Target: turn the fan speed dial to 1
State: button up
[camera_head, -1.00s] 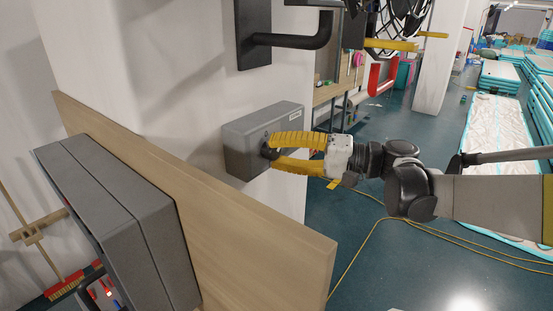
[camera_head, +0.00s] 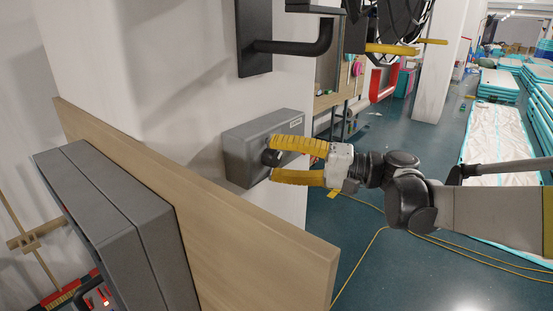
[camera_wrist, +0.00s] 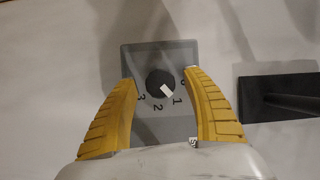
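The fan speed dial (camera_wrist: 156,78) is a black round knob with a white pointer mark, on the face of a grey box (camera_head: 236,150) fixed to the white wall. In the wrist view the numbers 0, 1, 2 and 3 curve around the dial's right and lower side. The white mark points down-right, toward the 1. My gripper (camera_head: 273,160) is open, with one yellow finger on each side of the dial. The wrist view shows clear gaps between the fingers (camera_wrist: 160,76) and the knob. The 0 is partly hidden by the right finger.
A black bracket (camera_head: 254,40) juts from the wall above the box, and the fan (camera_head: 400,18) is at the top. A wooden board (camera_head: 220,215) with a grey case (camera_head: 120,225) stands in front at left.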

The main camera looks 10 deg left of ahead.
jog(key=s+d, duration=0.1)
jog(key=d, duration=1.1)
jog(key=shift+s, duration=0.1)
